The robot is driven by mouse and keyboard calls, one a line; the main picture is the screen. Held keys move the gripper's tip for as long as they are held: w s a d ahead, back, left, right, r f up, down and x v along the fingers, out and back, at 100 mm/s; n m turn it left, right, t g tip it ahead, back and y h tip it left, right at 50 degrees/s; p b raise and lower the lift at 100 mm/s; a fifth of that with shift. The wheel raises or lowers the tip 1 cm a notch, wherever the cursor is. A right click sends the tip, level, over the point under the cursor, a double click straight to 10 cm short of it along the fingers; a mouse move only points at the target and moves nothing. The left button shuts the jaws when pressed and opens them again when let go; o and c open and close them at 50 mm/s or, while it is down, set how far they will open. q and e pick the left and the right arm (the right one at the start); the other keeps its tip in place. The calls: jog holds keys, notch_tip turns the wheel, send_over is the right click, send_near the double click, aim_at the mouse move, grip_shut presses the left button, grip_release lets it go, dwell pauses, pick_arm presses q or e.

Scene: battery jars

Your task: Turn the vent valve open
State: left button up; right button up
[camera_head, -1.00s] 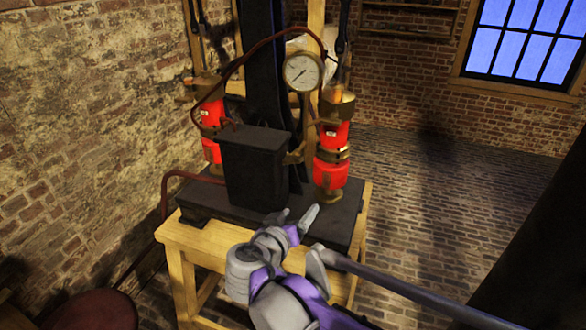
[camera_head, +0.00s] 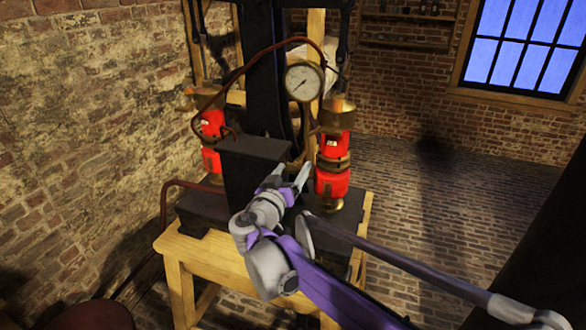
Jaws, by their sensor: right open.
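My right gripper (camera_head: 291,172) reaches in from the lower right, its two pale fingers apart and empty. It is in front of the apparatus, beside the dark box (camera_head: 252,172) and left of the right red jar (camera_head: 332,165). A small brass fitting (camera_head: 297,158) shows just behind the fingertips, below the round gauge (camera_head: 303,82). It may be the vent valve, but the fingers partly cover it and I cannot tell its handle's position or whether they touch it. My left gripper is not in view.
The apparatus stands on a dark base on a wooden table (camera_head: 205,248). Another red jar (camera_head: 212,140) stands at the left, and a reddish pipe (camera_head: 170,188) curves beside it. The brick floor (camera_head: 450,200) to the right is clear.

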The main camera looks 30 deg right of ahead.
jog(key=shift+w+d, duration=0.25)
jog(key=shift+d, duration=0.1)
jog(key=c, duration=1.1)
